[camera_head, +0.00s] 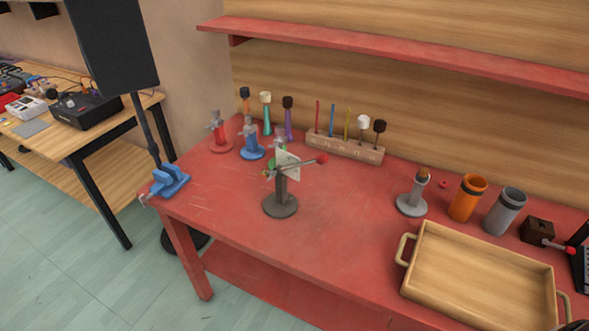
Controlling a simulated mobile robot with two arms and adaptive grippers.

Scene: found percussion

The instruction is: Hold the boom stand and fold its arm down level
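The boom stand (281,191) stands upright on the red workbench (235,222), left of the middle. It has a round dark grey base and a short grey post. Neither of my grippers shows clearly in this view, and nothing is seen touching the stand.
A wooden tray (481,311) with handles lies front right. Behind it stand a grey holder (411,204), an orange cup (467,198) and a grey cup (505,211). A wooden rack (345,147) holds mallets at the back. A blue vise (170,179) sits at the left corner.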

